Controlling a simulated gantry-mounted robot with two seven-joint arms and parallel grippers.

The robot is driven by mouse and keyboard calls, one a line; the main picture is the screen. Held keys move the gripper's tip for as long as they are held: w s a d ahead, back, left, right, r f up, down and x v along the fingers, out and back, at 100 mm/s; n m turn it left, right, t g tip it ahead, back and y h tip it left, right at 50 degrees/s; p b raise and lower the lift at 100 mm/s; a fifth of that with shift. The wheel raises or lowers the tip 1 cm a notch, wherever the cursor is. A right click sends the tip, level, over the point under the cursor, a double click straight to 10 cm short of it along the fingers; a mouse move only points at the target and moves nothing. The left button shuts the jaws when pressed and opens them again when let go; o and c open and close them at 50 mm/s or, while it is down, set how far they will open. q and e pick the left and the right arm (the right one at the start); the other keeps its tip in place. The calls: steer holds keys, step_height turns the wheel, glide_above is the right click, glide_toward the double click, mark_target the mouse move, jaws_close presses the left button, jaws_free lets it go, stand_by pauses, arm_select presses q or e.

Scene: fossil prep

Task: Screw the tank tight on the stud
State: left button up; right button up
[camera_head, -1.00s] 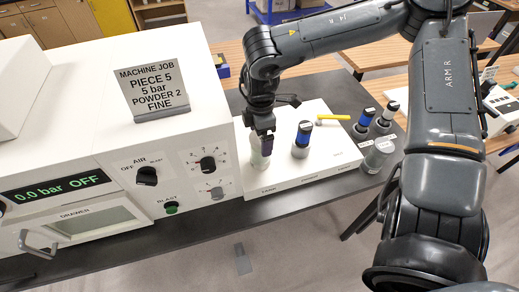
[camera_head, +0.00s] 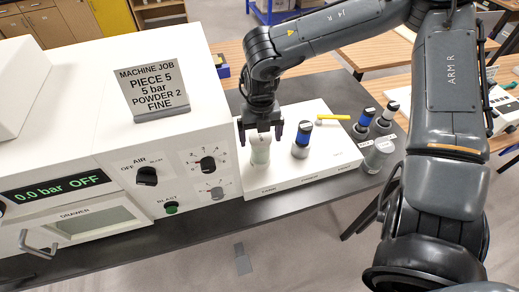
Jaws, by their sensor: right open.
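The tank (camera_head: 260,151) is a pale greenish-white cylinder that stands upright at the left end of the white station board (camera_head: 290,183), above its first label. The stud is hidden. My right gripper (camera_head: 260,138) points down over the tank, with its two dark fingers spread on either side of the tank's upper part. A gap shows between the fingers and the tank, so the gripper is open. My left gripper is not in the picture.
A blue-banded bottle (camera_head: 302,141) stands close right of the tank. Several similar bottles (camera_head: 364,120) and a grey-lidded jar (camera_head: 379,154) stand farther right. A yellow tool (camera_head: 333,117) lies behind. The white blast machine (camera_head: 150,90) borders the left.

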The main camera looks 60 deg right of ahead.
steer(key=shift+f+b, duration=1.6)
steer(key=shift+f, duration=0.2)
steer(key=shift+c, duration=0.3)
jaws_close()
steer(key=m, duration=0.4)
steer(key=shift+m, duration=0.3)
steer(key=m, duration=0.6)
steer(key=shift+o, duration=0.7)
jaws_free()
steer(key=shift+m, duration=0.6)
